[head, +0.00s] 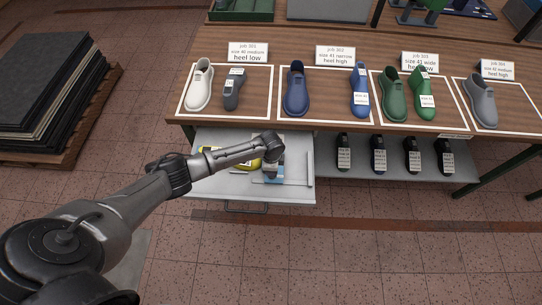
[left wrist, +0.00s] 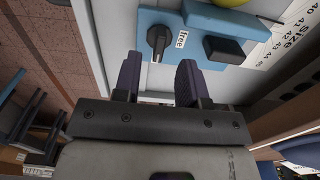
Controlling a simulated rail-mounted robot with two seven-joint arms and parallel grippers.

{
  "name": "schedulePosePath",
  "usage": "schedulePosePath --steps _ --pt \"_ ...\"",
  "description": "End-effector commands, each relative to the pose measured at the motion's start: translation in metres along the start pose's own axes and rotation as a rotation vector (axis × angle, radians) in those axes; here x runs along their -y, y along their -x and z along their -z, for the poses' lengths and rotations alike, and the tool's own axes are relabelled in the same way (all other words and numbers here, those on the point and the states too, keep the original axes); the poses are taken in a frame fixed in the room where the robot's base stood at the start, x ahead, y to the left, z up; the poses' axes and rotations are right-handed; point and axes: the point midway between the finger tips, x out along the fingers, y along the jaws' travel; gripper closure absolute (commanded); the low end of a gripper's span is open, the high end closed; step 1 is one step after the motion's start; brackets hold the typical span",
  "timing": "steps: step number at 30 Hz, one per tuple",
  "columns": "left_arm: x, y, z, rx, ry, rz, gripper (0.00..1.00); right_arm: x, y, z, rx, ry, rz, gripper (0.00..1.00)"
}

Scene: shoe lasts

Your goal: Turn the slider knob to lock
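The black slider knob (left wrist: 158,40) sits on a light-blue block (left wrist: 205,20) in the left wrist view, beside a white label (left wrist: 181,40) reading "free". My left gripper (left wrist: 158,82) is open, its two dark fingers apart with nothing between them. The knob appears just beyond the fingertips, in line with the gap. My right gripper is in neither view.
The grey drawer (head: 230,191) is pulled out below the wooden table (head: 190,112). A yellow object (head: 245,165) lies in it near my gripper. A dark block (left wrist: 223,50) is beside the knob. Shoes and lasts stand on the table; black lasts stand on a shelf (head: 320,164) at right.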

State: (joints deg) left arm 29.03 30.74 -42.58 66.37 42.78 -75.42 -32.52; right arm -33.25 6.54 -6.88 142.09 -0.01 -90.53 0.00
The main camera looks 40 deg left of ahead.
Motion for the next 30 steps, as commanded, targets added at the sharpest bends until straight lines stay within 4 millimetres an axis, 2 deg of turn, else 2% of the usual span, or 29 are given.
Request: schedulePosePath --steps 1,6,13,19,30 --pt "0.001 0.014 -0.001 -0.001 -0.001 0.002 0.62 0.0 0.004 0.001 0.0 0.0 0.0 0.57" --pt "0.0 0.046 0.0 -0.001 -0.001 0.003 0.62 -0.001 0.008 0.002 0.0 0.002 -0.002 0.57" --pt "0.0 0.079 0.0 -0.001 0.0 0.001 0.62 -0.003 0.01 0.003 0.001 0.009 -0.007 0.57" --pt "0.0 0.092 0.0 0.001 0.0 0.0 0.62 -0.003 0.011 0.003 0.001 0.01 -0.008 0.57" --pt "0.0 0.095 0.0 0.001 0.001 0.0 0.62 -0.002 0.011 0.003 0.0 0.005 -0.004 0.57"
